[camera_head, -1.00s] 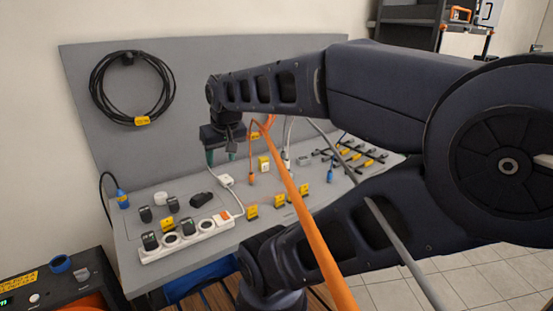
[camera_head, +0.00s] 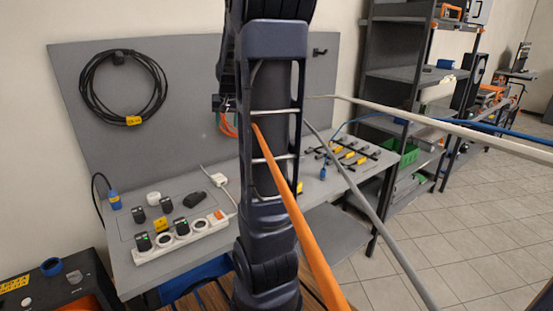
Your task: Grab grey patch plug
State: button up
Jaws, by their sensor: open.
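My gripper (camera_head: 222,113) shows only in part, high in front of the grey back panel. My own upright arm covers most of it. The jaws are open; what lies between them is hidden. A grey cable (camera_head: 370,205) runs from behind my arm down to the lower right. I cannot make out the grey patch plug; its likely end of the cable is hidden behind my arm. An orange cable (camera_head: 290,205) crosses in front of my arm, and its far end loops near the gripper.
The grey bench (camera_head: 180,212) carries a white power strip (camera_head: 182,238) and several black adapters at the left. A rack with a blue plug (camera_head: 323,172) beside it sits at the right end. A shelf unit (camera_head: 400,75) stands behind right. The floor at right is clear.

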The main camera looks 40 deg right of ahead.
jog(key=w+d+f+m+g+h, duration=0.1)
jog(key=w+d+f+m, duration=0.1)
jog(key=w+d+f, duration=0.65)
jog(key=w+d+f+m+h, duration=0.1)
jog(key=d+f, duration=0.5)
jog(key=d, duration=0.8)
jog(key=w+d+f+m+g+h, duration=0.1)
jog(key=w+d+f+m, duration=0.1)
jog(key=w+d+f, duration=0.55)
jog(key=shift+w+d+f, duration=0.1)
jog(key=shift+d+f, duration=0.95)
jog(key=shift+f, duration=0.65)
jog(key=shift+w+d+f, duration=0.1)
jog(key=shift+d+f, duration=0.95)
jog(key=shift+f, duration=0.6)
jog(key=shift+d+f, duration=1.05)
jog(key=shift+f, duration=0.65)
jog(key=shift+t, duration=0.3)
jog(key=shift+c, duration=0.4)
jog(key=c, duration=1)
